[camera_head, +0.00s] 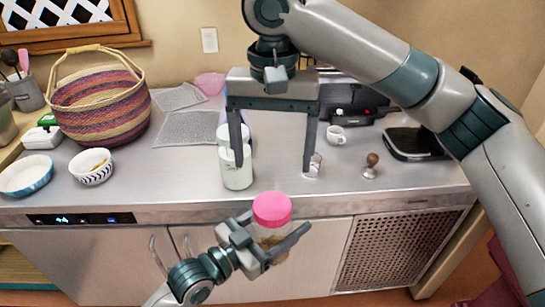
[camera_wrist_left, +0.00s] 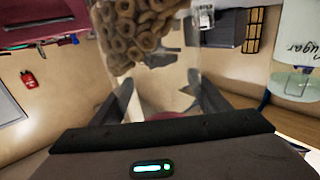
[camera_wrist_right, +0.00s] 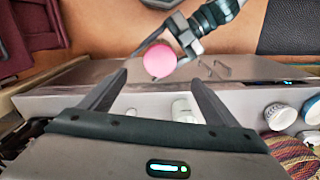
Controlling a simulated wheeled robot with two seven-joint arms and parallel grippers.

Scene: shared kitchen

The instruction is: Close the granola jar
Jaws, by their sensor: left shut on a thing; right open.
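The granola jar (camera_head: 268,240) is clear and holds ring-shaped cereal. It stands roughly upright in front of the counter edge, with a pink lid (camera_head: 272,208) on top. I cannot tell whether the lid is fully seated. My left gripper (camera_head: 272,231) is shut around the jar. In the left wrist view the jar and cereal (camera_wrist_left: 145,35) show between the fingers (camera_wrist_left: 160,88). My right gripper (camera_head: 272,167) is open and empty, pointing down over the counter, behind and above the lid. The right wrist view shows the pink lid (camera_wrist_right: 160,61) just beyond the open fingertips (camera_wrist_right: 160,78).
A white canister (camera_head: 237,172) stands on the counter near the right gripper's left finger. A small glass (camera_head: 313,166), a wooden-knobbed tamper (camera_head: 371,166) and a white cup (camera_head: 336,135) are to the right. A woven basket (camera_head: 100,105) and bowls (camera_head: 91,167) are at left.

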